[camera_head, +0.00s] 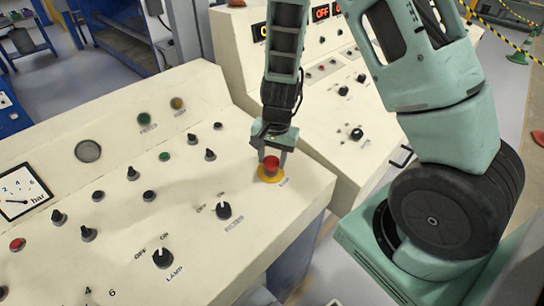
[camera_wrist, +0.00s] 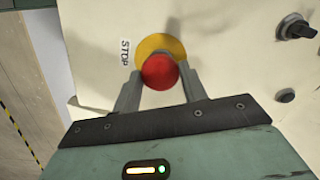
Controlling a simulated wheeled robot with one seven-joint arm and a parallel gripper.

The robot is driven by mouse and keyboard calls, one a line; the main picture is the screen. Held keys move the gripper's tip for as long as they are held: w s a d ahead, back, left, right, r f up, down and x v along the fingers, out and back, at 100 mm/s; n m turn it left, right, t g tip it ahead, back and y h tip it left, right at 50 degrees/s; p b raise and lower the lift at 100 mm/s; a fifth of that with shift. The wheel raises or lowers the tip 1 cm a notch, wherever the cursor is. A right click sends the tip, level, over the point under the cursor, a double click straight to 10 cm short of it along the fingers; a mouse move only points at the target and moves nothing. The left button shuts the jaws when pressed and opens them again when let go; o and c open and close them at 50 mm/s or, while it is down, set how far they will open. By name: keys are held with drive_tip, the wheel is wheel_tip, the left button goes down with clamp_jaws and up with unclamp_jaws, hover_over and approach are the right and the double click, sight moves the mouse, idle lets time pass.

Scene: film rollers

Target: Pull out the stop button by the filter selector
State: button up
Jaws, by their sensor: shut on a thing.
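The stop button is a red mushroom cap (camera_head: 270,164) on a yellow round plate (camera_head: 266,177), near the right end of the cream panel in the head view. My gripper (camera_head: 272,158) comes down on it from above, with one finger on either side of the cap. In the wrist view the red cap (camera_wrist: 160,71) sits between the two grey fingers (camera_wrist: 160,88), and the gripper is shut on it. A STOP label stands beside the yellow plate (camera_wrist: 160,46). The filter selector seems to be the black knob (camera_head: 223,210) to the lower left of the button; its label is too small to read.
The sloping cream panel (camera_head: 120,120) carries several other knobs and lamps, a pressure gauge (camera_head: 20,191) and a LAMP selector (camera_head: 162,257). A second cream console (camera_head: 330,130) with OFF displays stands behind my arm.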

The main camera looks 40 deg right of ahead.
sight(278, 163)
drive_tip(key=shift+r, duration=0.15)
drive_tip(key=o, duration=1.4)
drive_tip(key=r+p, duration=0.1)
drive_tip(key=r, duration=0.4)
drive_tip(key=s+r+p, duration=0.1)
drive_tip(key=r, duration=0.5)
drive_tip(key=d+r+p, duration=0.1)
drive_tip(key=r, duration=0.5)
drive_tip(key=shift+s+r, duration=0.15)
drive_tip(key=shift+r, duration=0.05)
